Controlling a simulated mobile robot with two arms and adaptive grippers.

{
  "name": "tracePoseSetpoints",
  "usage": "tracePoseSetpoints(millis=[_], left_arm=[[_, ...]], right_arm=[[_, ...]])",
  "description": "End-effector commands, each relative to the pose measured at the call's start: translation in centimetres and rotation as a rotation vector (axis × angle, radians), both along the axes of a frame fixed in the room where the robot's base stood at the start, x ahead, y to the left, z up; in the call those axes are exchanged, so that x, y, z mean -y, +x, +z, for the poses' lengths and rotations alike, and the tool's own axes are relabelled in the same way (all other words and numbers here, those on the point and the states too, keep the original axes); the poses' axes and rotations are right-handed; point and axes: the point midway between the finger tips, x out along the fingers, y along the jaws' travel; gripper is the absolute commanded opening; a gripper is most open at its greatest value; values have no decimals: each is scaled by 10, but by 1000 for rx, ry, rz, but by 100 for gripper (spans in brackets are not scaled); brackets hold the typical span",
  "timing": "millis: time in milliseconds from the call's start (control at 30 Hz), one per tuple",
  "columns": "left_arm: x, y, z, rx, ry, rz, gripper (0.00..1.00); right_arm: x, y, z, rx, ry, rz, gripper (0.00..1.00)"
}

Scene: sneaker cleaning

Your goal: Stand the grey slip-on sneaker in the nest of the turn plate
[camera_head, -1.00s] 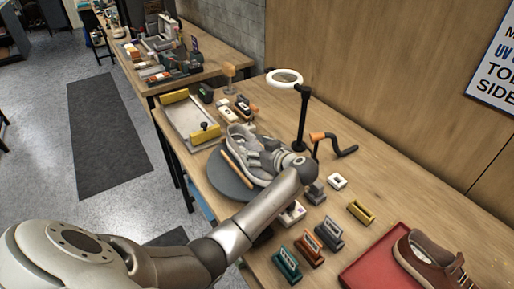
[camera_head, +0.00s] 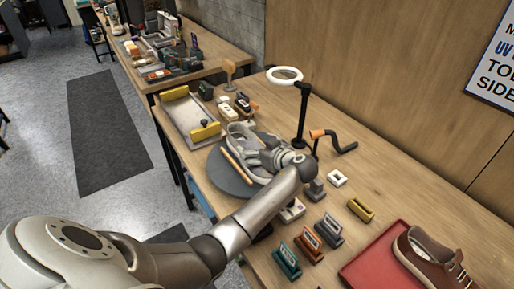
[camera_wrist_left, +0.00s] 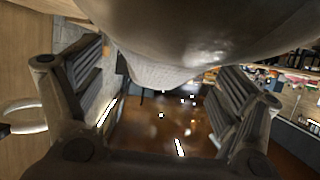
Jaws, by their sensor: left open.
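The grey slip-on sneaker (camera_head: 236,138) is on the round grey turn plate (camera_head: 226,178), behind an orange bar (camera_head: 238,166). My left gripper (camera_head: 256,157) is at the sneaker's near right side and hides part of it. In the left wrist view the two fingers of my left gripper (camera_wrist_left: 160,88) stand wide apart. A large grey rounded surface (camera_wrist_left: 180,45), probably the sneaker, fills the top of that view. I cannot tell whether the fingers touch it. The nest and how the sneaker sits in it are mostly hidden. My right gripper is out of view.
A ring lamp (camera_head: 285,75) on a black post and an orange-handled crank (camera_head: 335,140) stand behind the plate. A grey tray (camera_head: 183,112) with yellow blocks lies to the left. Several small blocks stand in front right. A brown shoe (camera_head: 425,255) sits on a red mat (camera_head: 372,262).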

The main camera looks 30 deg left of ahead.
Motion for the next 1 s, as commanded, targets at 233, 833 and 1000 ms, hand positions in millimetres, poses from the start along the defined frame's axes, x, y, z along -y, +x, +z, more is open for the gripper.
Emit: tracePoseSetpoints(millis=[233,833,1000], left_arm=[[39,-14,14,4,-5,-3,90],[103,-42,47,1,1,1,90],[103,-42,47,1,1,1,90]], right_arm=[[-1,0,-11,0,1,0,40],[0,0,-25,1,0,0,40],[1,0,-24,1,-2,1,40]])
